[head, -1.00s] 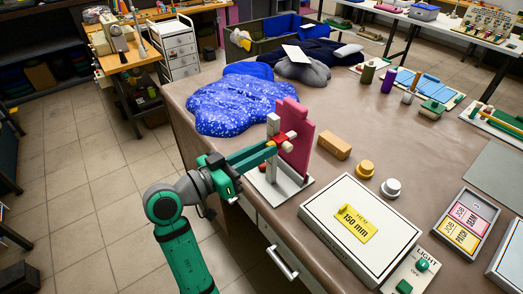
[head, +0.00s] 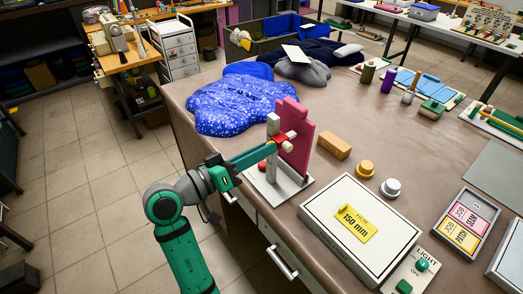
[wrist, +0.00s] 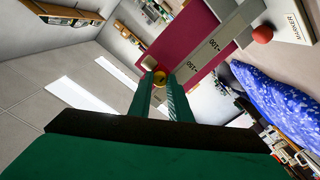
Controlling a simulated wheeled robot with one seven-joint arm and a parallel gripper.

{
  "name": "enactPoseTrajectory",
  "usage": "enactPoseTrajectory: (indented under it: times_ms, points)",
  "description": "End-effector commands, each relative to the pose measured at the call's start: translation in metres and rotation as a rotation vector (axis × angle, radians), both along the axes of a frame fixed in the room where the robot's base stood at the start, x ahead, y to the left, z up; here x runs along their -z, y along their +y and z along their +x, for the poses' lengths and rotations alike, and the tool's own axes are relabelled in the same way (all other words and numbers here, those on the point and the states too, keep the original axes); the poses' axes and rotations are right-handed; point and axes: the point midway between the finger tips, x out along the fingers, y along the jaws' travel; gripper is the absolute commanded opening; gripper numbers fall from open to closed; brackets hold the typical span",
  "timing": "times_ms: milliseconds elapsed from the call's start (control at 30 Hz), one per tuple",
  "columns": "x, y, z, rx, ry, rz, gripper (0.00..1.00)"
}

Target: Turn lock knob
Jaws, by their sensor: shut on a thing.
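The marking gauge stands at the near left edge of the table, with a grey upright post (head: 272,130), a tall pink panel (head: 298,142) and a pale base (head: 292,186). A red carriage (head: 281,139) sits partway up the post. My gripper (head: 268,149) reaches in level from the left and its fingertips meet the carriage. The fingers partly hide the knob.
A blue speckled bagged comforter (head: 235,107) lies behind the gauge. A tan block (head: 334,146), a yellow knob-shaped piece (head: 365,169) and a white box (head: 335,240) marked 150 mm are to the right.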

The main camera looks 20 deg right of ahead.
Motion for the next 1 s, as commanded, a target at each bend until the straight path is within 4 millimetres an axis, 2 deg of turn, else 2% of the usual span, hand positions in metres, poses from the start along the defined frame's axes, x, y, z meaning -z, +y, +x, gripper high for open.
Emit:
enactPoseTrajectory:
  times_ms: [133,167,233,533,667,1000]
  points:
    - [0.0,0.001,0.0,-0.001,0.0,0.0,0.0]
    - [0.0,0.001,0.0,-0.001,0.0,0.0,0.2]
    - [0.0,0.001,0.0,-0.001,0.0,0.0,0.36]
    - [0.0,0.001,0.0,-0.001,-0.001,0.0,0.36]
    - [0.0,0.008,-0.002,-0.002,0.0,-0.001,0.36]
    - [0.0,0.065,-0.023,-0.004,-0.001,0.0,0.36]
